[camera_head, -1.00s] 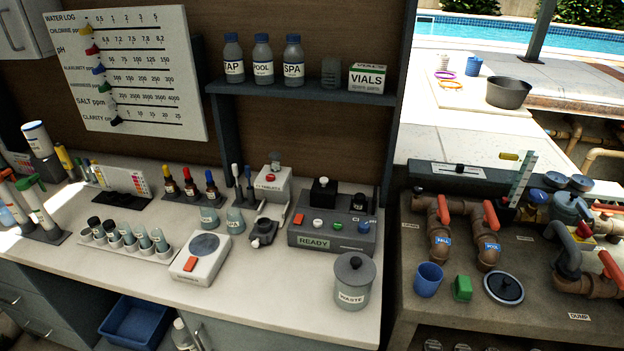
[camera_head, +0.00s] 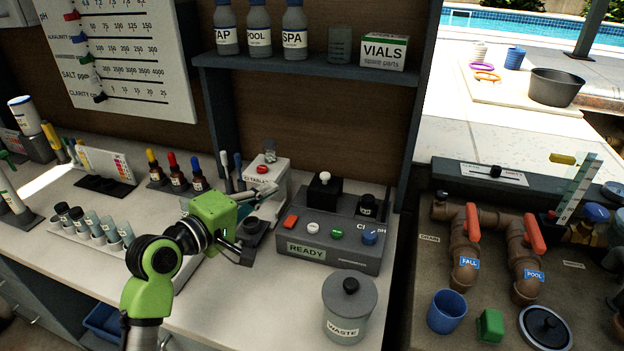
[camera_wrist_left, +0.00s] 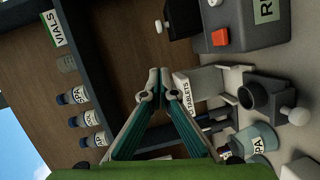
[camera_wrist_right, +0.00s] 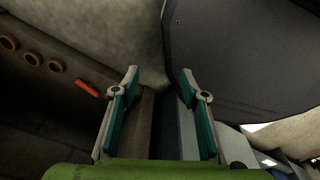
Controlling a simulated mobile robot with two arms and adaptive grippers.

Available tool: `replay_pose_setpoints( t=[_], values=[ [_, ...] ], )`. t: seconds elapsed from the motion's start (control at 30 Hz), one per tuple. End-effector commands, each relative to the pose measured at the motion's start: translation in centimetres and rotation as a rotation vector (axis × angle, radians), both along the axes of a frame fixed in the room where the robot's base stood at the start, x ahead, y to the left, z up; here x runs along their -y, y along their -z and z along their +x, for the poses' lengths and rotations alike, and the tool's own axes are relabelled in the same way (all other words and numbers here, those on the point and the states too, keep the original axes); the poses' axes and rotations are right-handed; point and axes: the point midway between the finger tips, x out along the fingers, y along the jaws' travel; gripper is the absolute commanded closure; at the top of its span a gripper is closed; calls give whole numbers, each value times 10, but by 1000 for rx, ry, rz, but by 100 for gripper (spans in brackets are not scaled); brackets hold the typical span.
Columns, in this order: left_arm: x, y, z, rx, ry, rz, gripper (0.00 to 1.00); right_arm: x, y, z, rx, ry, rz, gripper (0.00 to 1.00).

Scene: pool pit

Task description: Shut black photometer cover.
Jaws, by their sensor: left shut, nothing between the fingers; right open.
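The photometer (camera_head: 330,238) is a dark grey box with a green READY label on the counter. Its black cover (camera_head: 323,196) is a block with a white knob, standing at the back left of the box top. A dark round piece (camera_head: 367,207) sits at the back right; I cannot tell whether a well lies open. The cover also shows in the left wrist view (camera_wrist_left: 187,20). My left gripper (camera_head: 277,194) is shut and empty, left of the photometer and apart from the cover. My right gripper (camera_wrist_right: 160,75) is open and empty, seen only in the right wrist view.
A white tablets box (camera_head: 266,175) stands behind my left gripper. A waste pot (camera_head: 348,312) stands in front of the photometer. A shelf (camera_head: 300,66) with bottles hangs above. A large dark surface (camera_wrist_right: 250,50) is near my right gripper.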

Motion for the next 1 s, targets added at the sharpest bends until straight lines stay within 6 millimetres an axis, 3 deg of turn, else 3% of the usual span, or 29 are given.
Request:
replay_pose_setpoints(
  t=[0.17,0.47,0.7,1.0],
  values=[
    [21,2,27,0,3,-1,100,-19,-6,-24,-32,-1,21,60],
    [51,11,69,0,2,2,100,-13,-14,-5,-8,-3,14,60],
    [82,18,72,-1,3,1,100,-8,-24,0,0,0,9,60],
    [87,21,73,0,1,4,100,-6,-24,-7,-9,0,6,60]
  ],
)
